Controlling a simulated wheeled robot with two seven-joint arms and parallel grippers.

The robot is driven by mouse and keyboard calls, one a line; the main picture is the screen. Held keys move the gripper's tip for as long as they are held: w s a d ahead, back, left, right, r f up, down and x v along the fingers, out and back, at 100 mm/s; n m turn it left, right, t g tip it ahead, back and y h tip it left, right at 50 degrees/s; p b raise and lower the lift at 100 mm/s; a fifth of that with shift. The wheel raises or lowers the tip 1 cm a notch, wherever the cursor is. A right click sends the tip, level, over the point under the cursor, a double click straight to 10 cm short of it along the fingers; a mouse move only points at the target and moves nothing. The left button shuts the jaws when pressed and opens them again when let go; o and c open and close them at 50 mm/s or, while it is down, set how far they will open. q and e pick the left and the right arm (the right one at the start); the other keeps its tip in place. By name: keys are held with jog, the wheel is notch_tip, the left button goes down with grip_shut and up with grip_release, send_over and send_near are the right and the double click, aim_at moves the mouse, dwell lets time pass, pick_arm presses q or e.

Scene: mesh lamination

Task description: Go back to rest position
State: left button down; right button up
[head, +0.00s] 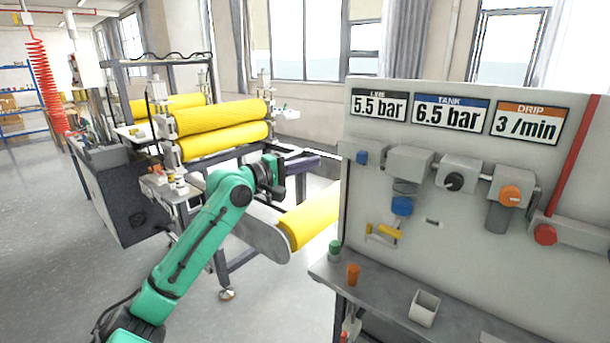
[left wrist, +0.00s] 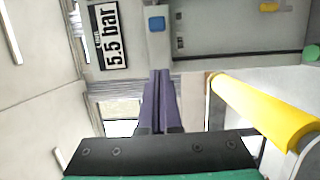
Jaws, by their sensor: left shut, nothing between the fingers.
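My left gripper (head: 312,160) is at the end of the green arm, in front of the yellow-roller machine and left of the grey panel. Its purple fingers (left wrist: 162,82) show in the left wrist view, lying side by side, shut and empty. My right gripper is in neither view.
The grey panel (head: 450,225) carries "5.5 bar", "6.5 bar" and "3 /min" signs, knobs and valves. Yellow rollers (head: 215,118) stand behind my arm. Open floor (head: 60,230) lies at left.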

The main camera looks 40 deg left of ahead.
pick_arm(q)
jog(key=shift+s+a+f, duration=0.15)
jog(key=shift+s+a, duration=0.45)
jog(key=shift+a, duration=0.05)
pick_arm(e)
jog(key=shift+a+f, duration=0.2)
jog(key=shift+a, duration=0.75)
